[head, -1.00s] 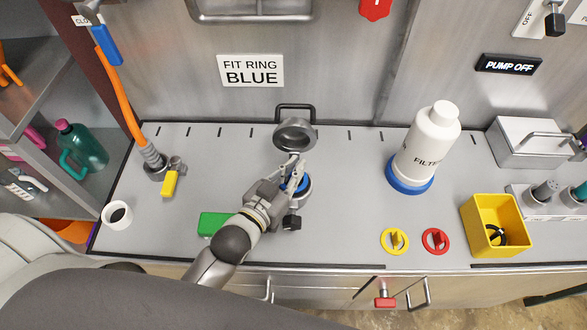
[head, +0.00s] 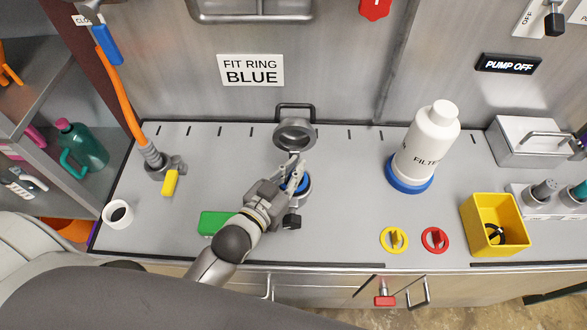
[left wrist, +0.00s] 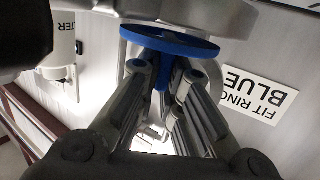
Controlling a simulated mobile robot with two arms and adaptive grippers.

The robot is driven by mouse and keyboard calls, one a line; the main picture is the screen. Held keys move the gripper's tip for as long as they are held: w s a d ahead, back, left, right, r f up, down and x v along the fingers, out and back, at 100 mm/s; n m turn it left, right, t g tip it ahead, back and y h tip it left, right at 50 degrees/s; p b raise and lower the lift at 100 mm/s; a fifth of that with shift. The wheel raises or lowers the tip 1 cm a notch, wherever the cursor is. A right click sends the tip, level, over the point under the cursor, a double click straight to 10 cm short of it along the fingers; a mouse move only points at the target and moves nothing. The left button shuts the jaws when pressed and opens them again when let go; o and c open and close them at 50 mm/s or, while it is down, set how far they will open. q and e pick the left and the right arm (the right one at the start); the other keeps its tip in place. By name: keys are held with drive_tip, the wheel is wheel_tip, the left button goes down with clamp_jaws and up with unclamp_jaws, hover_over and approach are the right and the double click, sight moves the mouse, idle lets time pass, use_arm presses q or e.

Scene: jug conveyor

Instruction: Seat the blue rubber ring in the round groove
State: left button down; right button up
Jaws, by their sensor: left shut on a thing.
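The blue rubber ring (left wrist: 168,41) shows in the left wrist view, with a blue tab between my left fingertips (left wrist: 166,78). My left gripper (head: 295,172) is shut on that tab. In the head view, the ring (head: 298,183) is mostly hidden by the gripper. It is at the top of the round metal housing (head: 305,193), whose hinged lid (head: 294,136) stands open behind. The groove is hidden, and I cannot tell whether the ring sits in it or just above it. My right gripper is not in view.
Yellow (head: 394,240) and red (head: 435,240) rings with tabs lie at the front right. A white filter bottle (head: 428,150) and a yellow bin (head: 497,235) stand to the right. A green block (head: 214,223) lies beside my left arm. A sign reads "FIT RING BLUE" (head: 251,70).

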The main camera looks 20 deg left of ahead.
use_arm(q)
drive_tip(key=shift+f+b, duration=0.5)
drive_tip(key=shift+f, duration=0.4)
drive_tip(key=c, duration=1.5)
unclamp_jaws()
drive_tip(key=shift+s+f, duration=0.15)
drive_tip(key=shift+s, duration=0.25)
drive_tip(key=v, duration=1.1)
drive_tip(key=shift+r, duration=0.4)
drive_tip(key=shift+s, duration=0.15)
